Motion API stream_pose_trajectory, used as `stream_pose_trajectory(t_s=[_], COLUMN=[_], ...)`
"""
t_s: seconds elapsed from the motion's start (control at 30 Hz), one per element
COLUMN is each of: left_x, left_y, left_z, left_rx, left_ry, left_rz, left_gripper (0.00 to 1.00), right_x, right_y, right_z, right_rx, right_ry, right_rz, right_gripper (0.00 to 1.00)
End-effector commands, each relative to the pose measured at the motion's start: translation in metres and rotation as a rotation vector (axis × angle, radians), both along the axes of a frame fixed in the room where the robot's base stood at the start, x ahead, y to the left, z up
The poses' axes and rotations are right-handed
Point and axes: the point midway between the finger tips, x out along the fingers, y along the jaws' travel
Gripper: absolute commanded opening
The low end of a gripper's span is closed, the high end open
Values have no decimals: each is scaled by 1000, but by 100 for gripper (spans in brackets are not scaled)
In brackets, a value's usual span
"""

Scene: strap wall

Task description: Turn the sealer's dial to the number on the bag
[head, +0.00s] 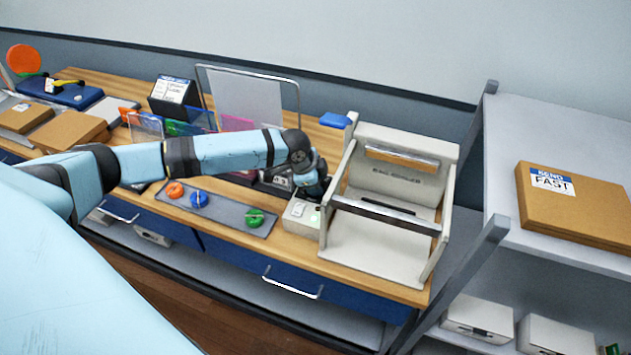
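The bag sealer (378,250) is a cream-coloured frame with a bar across it, standing at the right end of the wooden bench. A small cream control box (299,217) with a small green light adjoins its left side. My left gripper (314,192) reaches in from the left and points down at the back of this box. The fingers are small and dark, so I cannot tell whether they are open or touch anything. I cannot make out the dial; the gripper may cover it. I cannot identify a bag or read a number. My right gripper is out of view.
A grey tray (228,218) with orange, blue and green round pieces lies left of the box. Clear and coloured upright panels stand behind my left arm. A grey shelf unit with a carton (575,208) stands close to the sealer's right. Blue drawers run below the bench.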

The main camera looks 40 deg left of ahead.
Motion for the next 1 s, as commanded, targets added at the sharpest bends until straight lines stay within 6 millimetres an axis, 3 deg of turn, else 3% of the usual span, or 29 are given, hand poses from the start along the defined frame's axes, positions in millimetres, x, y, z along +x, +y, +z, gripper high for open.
stream_pose_trajectory(t_s=[0.03, 0.07, 0.1, 0.37, 0.53, 1.0], left_x=[2, 2, 2, 1, -3, -35], left_y=[0, 0, 0, 0, 2, 17], left_z=[2, 2, 2, 1, 12, 104], left_rx=[-1, -1, -1, -1, 1, 1], left_ry=[-5, -5, -5, -3, -3, -5], left_rz=[1, 1, 1, 0, 1, 0], left_gripper=[15, 41, 49, 49, 49, 49], right_x=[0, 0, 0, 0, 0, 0], right_y=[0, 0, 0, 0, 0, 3], right_z=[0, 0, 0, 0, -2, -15], right_rx=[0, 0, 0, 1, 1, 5], right_ry=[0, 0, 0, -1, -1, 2], right_rz=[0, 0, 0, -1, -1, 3], right_gripper=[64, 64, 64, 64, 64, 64])
